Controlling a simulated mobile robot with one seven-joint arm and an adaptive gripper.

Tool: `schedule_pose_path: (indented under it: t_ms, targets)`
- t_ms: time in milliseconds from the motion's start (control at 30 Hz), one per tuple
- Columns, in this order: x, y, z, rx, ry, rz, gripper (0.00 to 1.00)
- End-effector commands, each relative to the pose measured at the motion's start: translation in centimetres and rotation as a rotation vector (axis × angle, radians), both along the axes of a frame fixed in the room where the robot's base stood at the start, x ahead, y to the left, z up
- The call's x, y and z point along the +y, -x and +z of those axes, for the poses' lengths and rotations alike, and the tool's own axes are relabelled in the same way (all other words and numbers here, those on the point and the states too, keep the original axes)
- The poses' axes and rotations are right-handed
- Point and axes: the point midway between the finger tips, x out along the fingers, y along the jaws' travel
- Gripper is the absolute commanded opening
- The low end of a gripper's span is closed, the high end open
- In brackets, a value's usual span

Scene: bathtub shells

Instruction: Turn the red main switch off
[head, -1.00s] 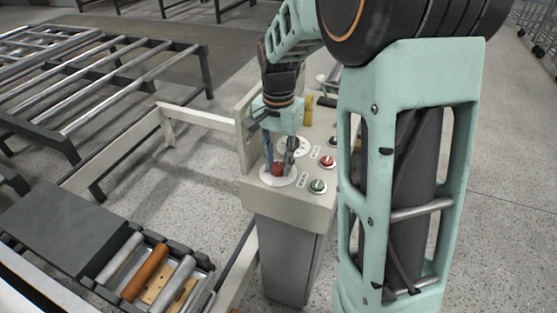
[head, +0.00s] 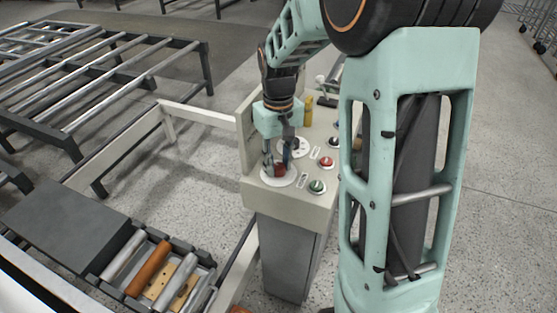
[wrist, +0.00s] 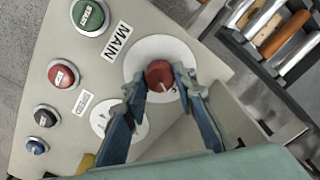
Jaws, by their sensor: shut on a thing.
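The red main switch (wrist: 160,75) is a round red knob on a white disc (wrist: 178,48) beside the "MAIN" label (wrist: 117,43) in the wrist view. In the head view the knob (head: 280,169) shows low between the fingers at the near left of the panel. My gripper (wrist: 163,78) has its two fingers on either side of the knob, shut on it. A pale line shows on the knob's face. The fingers hide parts of its sides.
The control panel (head: 262,193) also carries a green button (head: 316,187), a red button (head: 326,162), a blue button (wrist: 36,146) and a second white dial (wrist: 103,115) close to the fingers. A roller conveyor (head: 148,268) lies at the lower left.

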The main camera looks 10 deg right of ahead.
Motion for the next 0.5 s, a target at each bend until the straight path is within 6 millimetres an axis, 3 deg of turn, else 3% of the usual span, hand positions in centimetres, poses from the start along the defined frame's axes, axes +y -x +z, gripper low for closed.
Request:
schedule_pose_path:
  t_ms: [500]
  targets:
    - [0.02, -0.01, 0.11, -0.001, 0.000, 0.375, 0.01]
